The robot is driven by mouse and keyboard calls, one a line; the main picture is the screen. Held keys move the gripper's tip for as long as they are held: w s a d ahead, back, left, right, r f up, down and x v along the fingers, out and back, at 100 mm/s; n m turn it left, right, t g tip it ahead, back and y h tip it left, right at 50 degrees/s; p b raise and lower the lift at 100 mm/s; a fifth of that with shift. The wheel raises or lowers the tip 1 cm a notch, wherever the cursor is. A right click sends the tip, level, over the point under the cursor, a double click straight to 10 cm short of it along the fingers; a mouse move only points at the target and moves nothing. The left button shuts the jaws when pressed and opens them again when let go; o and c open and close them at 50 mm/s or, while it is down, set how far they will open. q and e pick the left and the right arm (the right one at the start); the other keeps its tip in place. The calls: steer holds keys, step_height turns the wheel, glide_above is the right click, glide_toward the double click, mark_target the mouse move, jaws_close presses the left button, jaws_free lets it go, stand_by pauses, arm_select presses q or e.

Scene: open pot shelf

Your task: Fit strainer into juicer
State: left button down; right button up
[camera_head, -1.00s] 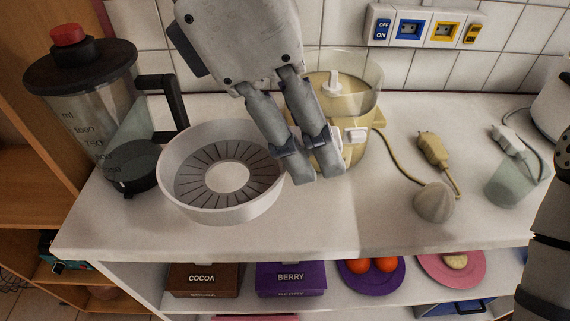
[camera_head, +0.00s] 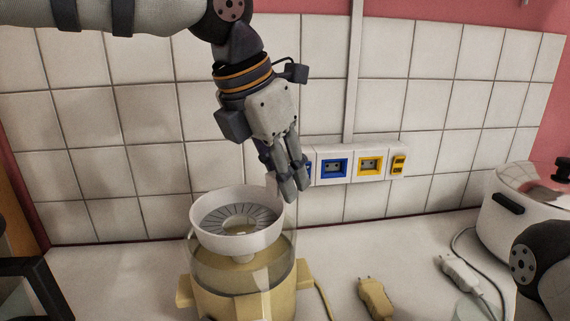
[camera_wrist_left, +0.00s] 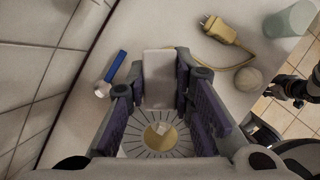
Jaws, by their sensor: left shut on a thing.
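The strainer (camera_head: 262,240) is a white round dish with a ring of dark slots and a central hole. It also shows in the left wrist view (camera_wrist_left: 140,145), between my fingers. My left gripper (camera_head: 292,190) is shut on its right-hand rim. The juicer (camera_head: 240,303) has a yellow body and a clear bowl, and stands under the strainer. The strainer is over the mouth of the bowl, with a pale central spindle below it; I cannot tell whether they touch.
A wall socket strip (camera_head: 345,164) is behind my left gripper. A yellow plug (camera_head: 375,298) and a white plug (camera_head: 462,275) lie on the right. A white pot (camera_head: 510,225) stands at the far right. A black handle (camera_head: 35,285) is at the left edge.

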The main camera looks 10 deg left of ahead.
arm_select(q)
steer(key=shift+f, duration=0.1)
stand_by(0.3)
steer(key=shift+f, duration=1.2)
steer(key=shift+f, duration=0.15)
steer(key=shift+r, duration=3.5)
